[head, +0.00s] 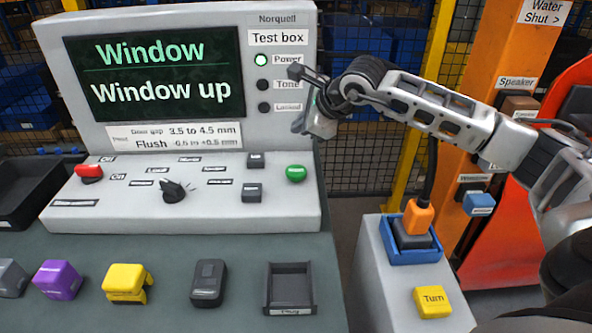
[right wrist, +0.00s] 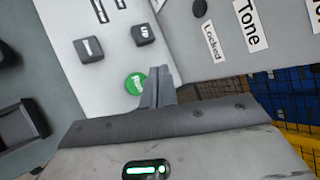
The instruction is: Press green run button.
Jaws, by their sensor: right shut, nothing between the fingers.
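The green button (head: 296,173) sits at the right end of the sloped panel on the grey test box (head: 180,215). It also shows in the right wrist view (right wrist: 136,84), just beyond my fingertips, with white lettering partly readable. My right gripper (head: 300,125) is shut and empty, in front of the box's right edge and above the button in the head view. In the right wrist view its closed fingers (right wrist: 158,85) point at the panel beside the button; I cannot tell the exact gap. My left gripper is not in view.
A red switch (head: 89,173), a black knob (head: 173,191) and dark keys (head: 252,192) share the panel. The screen (head: 155,75) reads "Window up". Several coloured parts and a small tray (head: 290,285) lie in front. A grey pedestal (head: 385,290) with a yellow "Turn" block (head: 432,302) stands right.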

